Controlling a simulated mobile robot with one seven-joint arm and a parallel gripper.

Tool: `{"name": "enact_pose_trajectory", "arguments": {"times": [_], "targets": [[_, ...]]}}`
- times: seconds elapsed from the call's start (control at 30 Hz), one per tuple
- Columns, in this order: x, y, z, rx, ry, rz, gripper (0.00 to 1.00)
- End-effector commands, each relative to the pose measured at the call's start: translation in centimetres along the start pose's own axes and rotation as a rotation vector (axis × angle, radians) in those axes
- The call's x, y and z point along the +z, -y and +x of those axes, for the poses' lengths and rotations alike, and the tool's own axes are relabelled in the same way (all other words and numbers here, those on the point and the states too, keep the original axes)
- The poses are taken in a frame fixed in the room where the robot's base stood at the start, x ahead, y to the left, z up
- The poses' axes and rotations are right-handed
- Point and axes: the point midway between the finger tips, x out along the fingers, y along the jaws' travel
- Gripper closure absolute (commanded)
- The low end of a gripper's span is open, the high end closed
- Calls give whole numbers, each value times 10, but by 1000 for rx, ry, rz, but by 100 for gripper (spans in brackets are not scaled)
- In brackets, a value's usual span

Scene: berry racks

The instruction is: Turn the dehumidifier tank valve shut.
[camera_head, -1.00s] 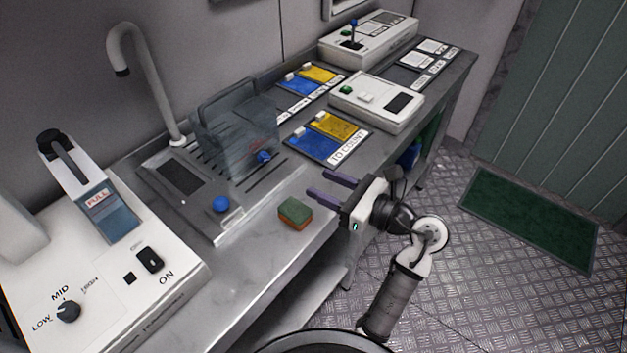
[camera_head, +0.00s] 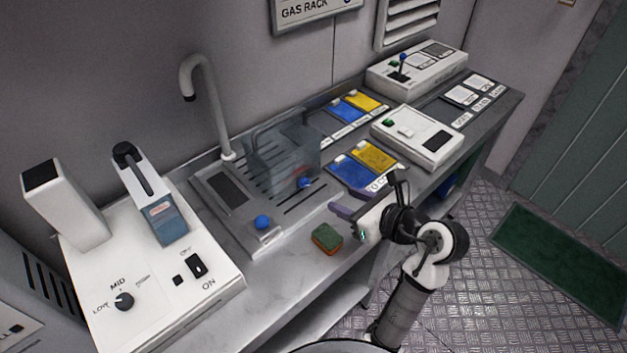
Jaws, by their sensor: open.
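A clear grey tank (camera_head: 275,162) with a handle stands on the slotted drain board by the tap. A blue valve knob (camera_head: 305,182) sits low on its front right side. Another blue knob (camera_head: 262,221) is at the front of the drain board. A white machine (camera_head: 105,262) at the left holds a blue-grey tank (camera_head: 166,220) with a red-lettered label. My gripper (camera_head: 346,203) is open and empty over the counter's front part, right of the tank's valve knob and apart from it. The far finger partly overlaps the blue mat behind it.
A green and brown sponge (camera_head: 327,238) lies on the counter just below my gripper. A curved tap (camera_head: 207,95) rises behind the drain board. Blue and yellow mats (camera_head: 375,154) and a white device (camera_head: 425,140) are to the right.

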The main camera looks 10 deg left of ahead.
Motion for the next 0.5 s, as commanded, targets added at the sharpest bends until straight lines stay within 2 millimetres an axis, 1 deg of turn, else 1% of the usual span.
{"name": "enact_pose_trajectory", "arguments": {"times": [0.03,0.3,0.5], "targets": [[0,-2,10,6,-1,1,56],[2,-2,68,8,-1,0,56],[1,-1,102,4,0,0,56]]}}
